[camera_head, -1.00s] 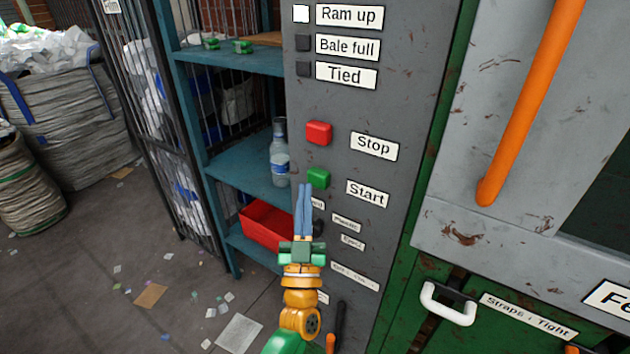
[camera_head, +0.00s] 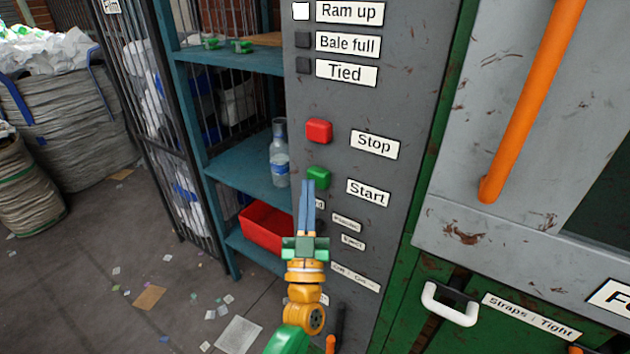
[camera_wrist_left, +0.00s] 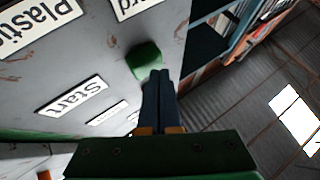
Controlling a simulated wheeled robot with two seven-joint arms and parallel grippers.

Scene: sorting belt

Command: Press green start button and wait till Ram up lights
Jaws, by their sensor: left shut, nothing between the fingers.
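The green start button (camera_head: 318,177) sits on the grey panel (camera_head: 400,120), left of the Start label (camera_head: 368,192). My left gripper (camera_head: 308,183) is shut and empty, its blue-grey fingertips at the lower left edge of the button. In the left wrist view the fingertips (camera_wrist_left: 158,74) overlap the lower edge of the green button (camera_wrist_left: 144,60); whether they touch it I cannot tell. The Ram up lamp (camera_head: 301,11) is bright white. The lamps beside Bale full (camera_head: 303,40) and Tied (camera_head: 303,65) are dark. My right gripper is not in view.
A red stop button (camera_head: 319,131) is above the green one. Blue shelves (camera_head: 240,172) with a bottle (camera_head: 279,155) and a red bin (camera_head: 262,228) stand left of the panel. An orange handle (camera_head: 525,105) is to the right. Litter lies on the floor.

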